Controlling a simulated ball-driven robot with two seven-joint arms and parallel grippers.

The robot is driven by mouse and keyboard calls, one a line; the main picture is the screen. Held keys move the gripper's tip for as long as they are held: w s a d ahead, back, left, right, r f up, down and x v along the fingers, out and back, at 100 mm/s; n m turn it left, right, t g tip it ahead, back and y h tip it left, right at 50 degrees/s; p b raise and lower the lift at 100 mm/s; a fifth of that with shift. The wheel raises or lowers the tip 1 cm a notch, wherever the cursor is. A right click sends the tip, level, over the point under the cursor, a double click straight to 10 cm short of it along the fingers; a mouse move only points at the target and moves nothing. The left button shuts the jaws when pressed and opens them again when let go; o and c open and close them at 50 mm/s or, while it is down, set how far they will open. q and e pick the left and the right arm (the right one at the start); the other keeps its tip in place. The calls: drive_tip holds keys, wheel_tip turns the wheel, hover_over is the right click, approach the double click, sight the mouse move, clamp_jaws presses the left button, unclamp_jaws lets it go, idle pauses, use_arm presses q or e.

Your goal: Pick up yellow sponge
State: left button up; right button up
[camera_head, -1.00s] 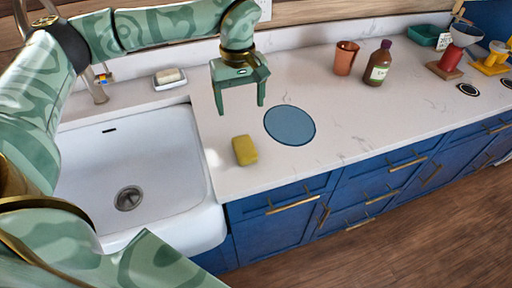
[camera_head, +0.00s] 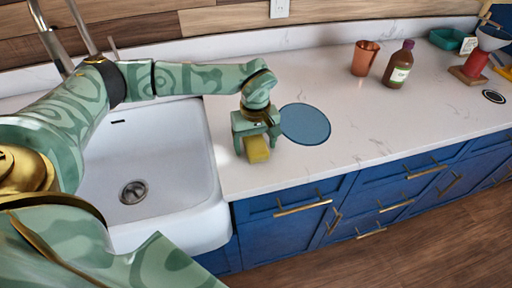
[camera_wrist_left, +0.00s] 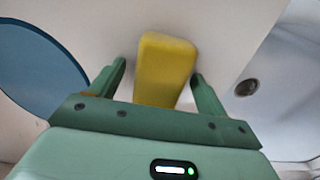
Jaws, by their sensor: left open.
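The yellow sponge (camera_head: 257,150) lies on the white counter, just right of the sink. My left gripper (camera_head: 256,143) is down over it, with a finger on either side. In the left wrist view the sponge (camera_wrist_left: 166,65) sits between the two open fingers of the left gripper (camera_wrist_left: 160,80), with a gap showing on each side. Part of the sponge is hidden behind the gripper's body. My right gripper is not in view.
A flat blue disc (camera_head: 305,124) lies just right of the gripper. The white sink (camera_head: 150,170) is to the left. A copper cup (camera_head: 364,58) and a brown bottle (camera_head: 398,64) stand farther back. The counter's front edge (camera_head: 290,184) is close to the sponge.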

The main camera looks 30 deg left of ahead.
use_arm(q)
drive_tip(key=c, duration=1)
drive_tip(key=shift+c, duration=0.2)
